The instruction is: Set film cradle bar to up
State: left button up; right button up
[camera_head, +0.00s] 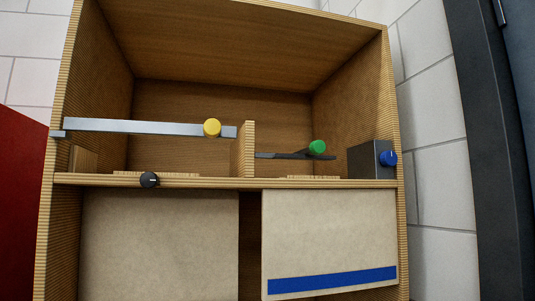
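A long silver metal bar (130,127) with a yellow knob (212,127) near its right end lies roughly level across the left part of the wooden cabinet. It looks like the film cradle bar, but no label shows this. Its left end meets the cabinet's left side wall; its right end is by a short wooden upright (248,150). A shorter dark bar (285,156) with a green knob (317,147) lies nearly level to the right of that upright. Neither of my grippers is in view.
The open wooden cabinet (58,150) has a shelf edge (220,184) with a black dial (149,180). A grey box (366,160) with a blue knob (388,158) sits at right. Two beige panels hang below, the right one (328,230) blue-striped. The upper cabinet space is clear.

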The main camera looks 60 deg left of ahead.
aim_at(317, 147)
jog(key=u, duration=1.65)
